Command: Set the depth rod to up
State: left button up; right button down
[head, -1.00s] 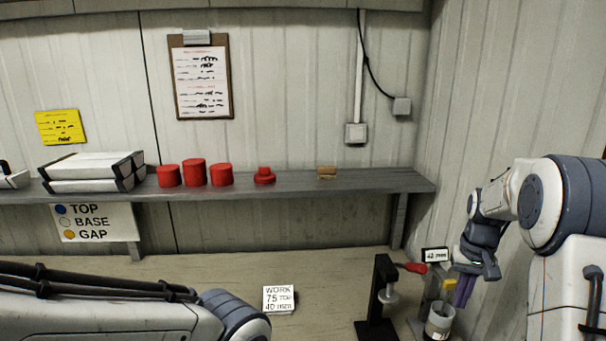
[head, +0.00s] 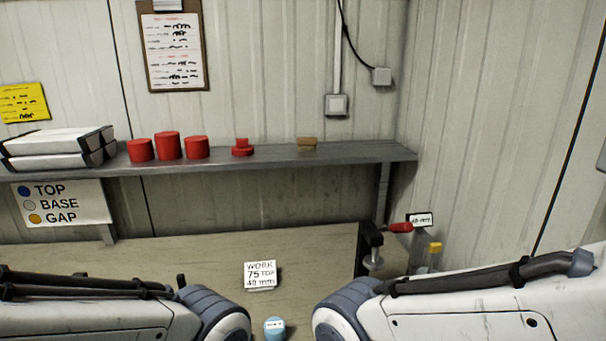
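A black stand (head: 365,246) with a red handle (head: 400,227) is at the right end of the bench. Just right of it is a pale upright piece with a yellow top (head: 435,247), its lower part hidden behind my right arm. I cannot tell for sure which part is the depth rod, or its setting. A small sign (head: 420,219) reading what looks like 40 mm stands behind. My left arm crosses the lower left and my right arm the lower right. Neither gripper is in the frame.
A round blue-topped item (head: 275,328) stands at the bottom middle between my arms. A card (head: 260,274) reads WORK 75 TOP 40 mm. The shelf (head: 330,156) holds several red caps (head: 168,146) and white boxes (head: 60,148).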

aim_at(434, 247)
jog(key=z, duration=0.35)
jog(key=k, duration=0.65)
jog(key=u, duration=0.15)
jog(key=i, duration=1.2)
jog(key=z, duration=0.3)
